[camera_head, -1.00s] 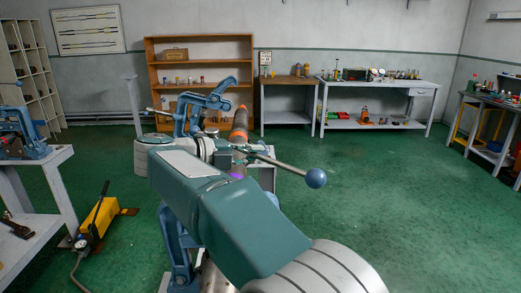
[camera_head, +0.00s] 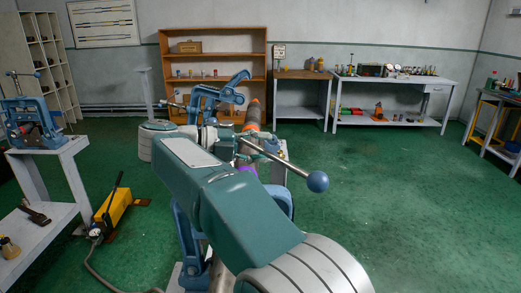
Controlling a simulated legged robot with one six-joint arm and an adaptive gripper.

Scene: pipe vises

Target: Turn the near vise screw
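The near vise (camera_head: 187,232) is a blue frame around a long pipe, mostly hidden behind my arm. A steel handle bar (camera_head: 291,166) with a blue ball end (camera_head: 318,181) sticks out to the right above it and slopes down toward me. It appears to be the near vise screw's handle. My gripper (camera_head: 246,147) is at the bar's upper-left part, beyond my teal forearm. Its fingers are small and partly hidden, so I cannot tell if they touch or close on the bar.
A second blue vise (camera_head: 218,96) stands farther along the pipe (camera_head: 253,112). A side table with another blue vise (camera_head: 30,124) is at the left. A yellow pump (camera_head: 113,208) with a hose lies on the floor. The green floor on the right is clear.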

